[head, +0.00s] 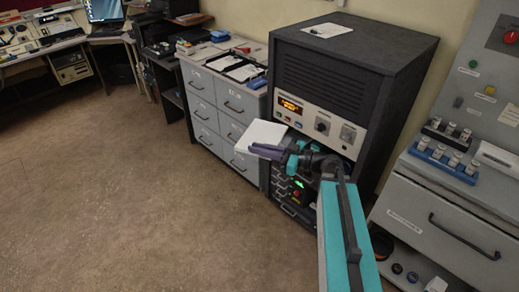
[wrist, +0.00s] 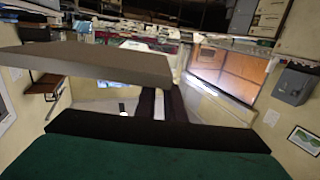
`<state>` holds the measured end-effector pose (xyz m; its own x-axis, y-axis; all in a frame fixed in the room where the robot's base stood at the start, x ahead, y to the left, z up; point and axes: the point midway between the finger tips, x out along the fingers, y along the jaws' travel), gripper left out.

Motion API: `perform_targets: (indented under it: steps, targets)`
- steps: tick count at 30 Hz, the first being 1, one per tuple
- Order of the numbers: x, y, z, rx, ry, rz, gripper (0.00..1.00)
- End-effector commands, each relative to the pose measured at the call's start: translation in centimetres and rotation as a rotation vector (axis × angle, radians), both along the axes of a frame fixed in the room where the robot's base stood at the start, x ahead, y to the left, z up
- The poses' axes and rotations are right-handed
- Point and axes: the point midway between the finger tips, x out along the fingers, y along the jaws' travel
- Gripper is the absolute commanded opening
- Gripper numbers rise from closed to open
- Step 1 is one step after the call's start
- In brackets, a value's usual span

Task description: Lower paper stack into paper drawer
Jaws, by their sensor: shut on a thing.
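The paper stack (head: 262,132) is a white block held out in front of the dark cabinet in the head view. My gripper (head: 268,151) is shut on its near side, and the stack is clear of the floor and looks roughly level. In the wrist view the stack (wrist: 90,64) shows as a wide, shaded grey slab at the upper left. My gripper's dark fingers (wrist: 160,104) reach up to it there. I cannot make out which part is the paper drawer. My arm hides part of the cabinet's lower front.
The dark cabinet (head: 368,70) has a lit panel. Left of it stands a grey drawer unit (head: 205,105) with trays on top. At right, a grey console (head: 440,215) carries blue racks (head: 445,160) and a handled front. The floor at left is clear.

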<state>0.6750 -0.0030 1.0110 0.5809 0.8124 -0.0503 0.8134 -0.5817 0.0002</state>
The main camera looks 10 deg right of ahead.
Motion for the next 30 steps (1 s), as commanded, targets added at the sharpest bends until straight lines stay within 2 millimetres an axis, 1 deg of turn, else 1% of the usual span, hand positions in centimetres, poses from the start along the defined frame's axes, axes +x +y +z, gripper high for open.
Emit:
perform_targets:
  steps: [1,3,6,10,15,30]
  targets:
    - [0.0,0.0,-1.5,0.0,-0.001,0.0,0.0]
    - [0.0,0.0,-2.5,0.001,-0.002,0.0,0.0]
    - [0.0,0.0,-3.7,0.001,-0.002,0.0,0.0]
    - [0.0,0.0,-4.7,0.001,-0.002,0.001,0.0]
    - [0.0,0.0,-5.1,0.001,-0.002,0.001,0.0]
    - [0.0,0.1,-5.0,0.001,-0.002,0.002,0.0]
